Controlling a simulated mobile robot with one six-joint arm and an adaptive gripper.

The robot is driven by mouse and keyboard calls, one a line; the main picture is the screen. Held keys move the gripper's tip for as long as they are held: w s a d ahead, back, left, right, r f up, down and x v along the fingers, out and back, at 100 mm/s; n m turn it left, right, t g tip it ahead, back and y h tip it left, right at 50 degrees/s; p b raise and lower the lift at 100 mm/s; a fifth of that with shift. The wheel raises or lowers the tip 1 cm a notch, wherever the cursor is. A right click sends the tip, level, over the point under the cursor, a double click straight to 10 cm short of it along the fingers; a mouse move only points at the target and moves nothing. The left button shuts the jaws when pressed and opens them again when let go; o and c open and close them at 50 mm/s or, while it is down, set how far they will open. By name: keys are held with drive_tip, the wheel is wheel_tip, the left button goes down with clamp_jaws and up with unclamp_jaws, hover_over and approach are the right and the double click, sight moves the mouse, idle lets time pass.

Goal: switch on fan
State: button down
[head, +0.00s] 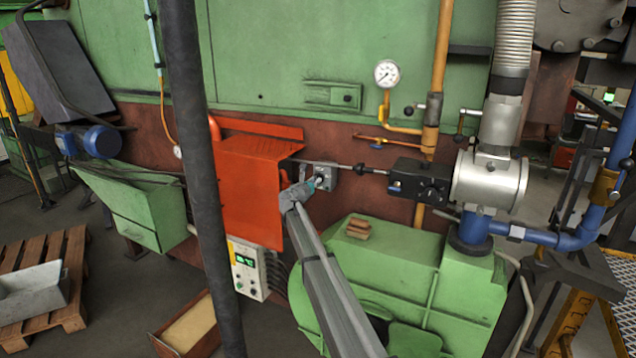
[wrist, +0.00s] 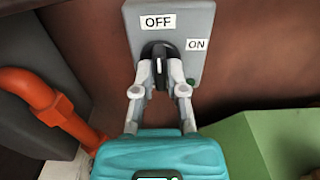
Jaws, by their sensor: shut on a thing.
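The fan switch is a grey box (wrist: 195,22) with a white OFF label (wrist: 156,22) at the top and an ON label (wrist: 196,44) to its right. Its black knob (wrist: 159,72) points up, towards OFF. My gripper (wrist: 160,76) is shut on the knob, one finger on each side. In the head view the switch box (head: 328,170) is on the red-brown wall beside the orange cover, and my gripper (head: 318,184) is at it; the knob is too small to tell there. The green fan housing (head: 395,257) stands below right.
The orange cover (head: 250,175) and a control box with a green display (head: 245,268) are left of my arm. A dark post (head: 200,170) stands in front. A linkage rod and black actuator (head: 418,182) are to the right. A small green spot (wrist: 191,83) shows on the switch box.

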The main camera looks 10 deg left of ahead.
drive_tip(key=shift+d, duration=0.25)
drive_tip(key=shift+m, duration=0.3)
drive_tip(key=m, duration=1.1)
drive_tip(key=shift+s+d+f+m, duration=0.1)
drive_tip(key=shift+s+f+m, duration=0.05)
drive_tip(key=shift+m, duration=0.15)
idle(0.3)
drive_tip(key=c, duration=0.7)
unclamp_jaws()
drive_tip(key=shift+c, duration=0.2)
drive_tip(key=shift+o, duration=0.3)
